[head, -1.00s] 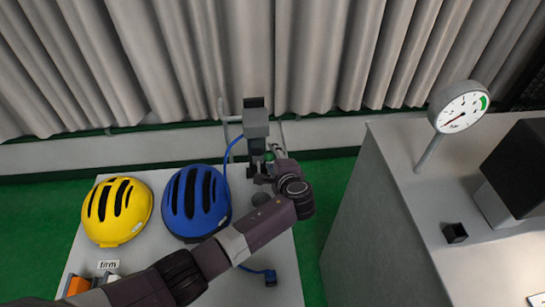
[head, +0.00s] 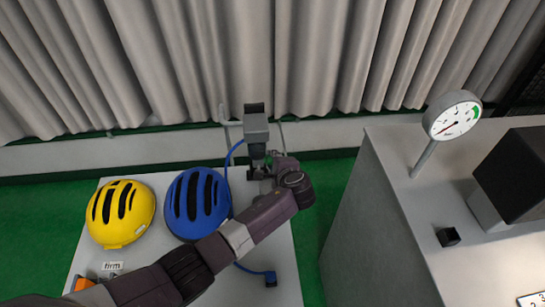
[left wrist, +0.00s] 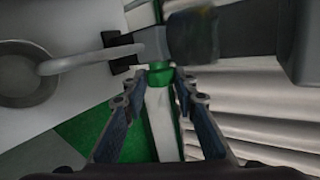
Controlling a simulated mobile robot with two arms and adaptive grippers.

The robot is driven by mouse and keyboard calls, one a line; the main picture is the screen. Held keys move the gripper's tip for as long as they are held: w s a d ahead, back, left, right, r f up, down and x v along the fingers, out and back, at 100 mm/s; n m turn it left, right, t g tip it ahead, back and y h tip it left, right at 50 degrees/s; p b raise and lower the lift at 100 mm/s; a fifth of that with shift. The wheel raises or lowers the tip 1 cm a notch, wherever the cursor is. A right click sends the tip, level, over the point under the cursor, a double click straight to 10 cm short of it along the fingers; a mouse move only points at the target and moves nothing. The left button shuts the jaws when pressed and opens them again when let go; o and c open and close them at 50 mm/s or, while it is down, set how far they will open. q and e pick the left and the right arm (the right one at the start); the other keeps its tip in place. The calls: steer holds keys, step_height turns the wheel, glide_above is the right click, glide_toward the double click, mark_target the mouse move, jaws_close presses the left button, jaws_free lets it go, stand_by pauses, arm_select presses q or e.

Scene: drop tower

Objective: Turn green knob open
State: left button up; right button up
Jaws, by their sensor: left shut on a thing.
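The green knob (left wrist: 160,76) sits under a dark and grey fitting in the left wrist view. My left gripper (left wrist: 160,84) has its two fingertips on either side of the knob, shut on it. In the head view, my left gripper (head: 262,170) is at the grey fitting (head: 256,132) at the back of the pale table. The knob is hidden there behind the gripper and fitting. My right gripper does not show.
A yellow helmet (head: 121,213) and a blue helmet (head: 196,204) lie on the table (head: 285,285) beside my left arm. A blue hose (head: 228,160) runs to the fitting. A grey counter (head: 375,230) with a dial gauge (head: 453,115) stands at right.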

arm_select(q)
steer(key=shift+w+r+g+p, duration=0.15)
steer(key=shift+r+g+p, duration=0.25)
steer(key=shift+g+p, duration=0.45)
steer(key=shift+f+g, duration=0.25)
steer(key=shift+g, duration=0.2)
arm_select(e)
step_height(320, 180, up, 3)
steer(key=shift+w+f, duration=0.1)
arm_select(q)
steer(key=shift+h, duration=0.3)
steer(key=o, duration=1.2)
steer(key=shift+c, duration=0.2)
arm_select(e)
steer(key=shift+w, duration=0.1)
arm_select(q)
steer(key=v, duration=1.2)
steer(key=shift+c, duration=0.2)
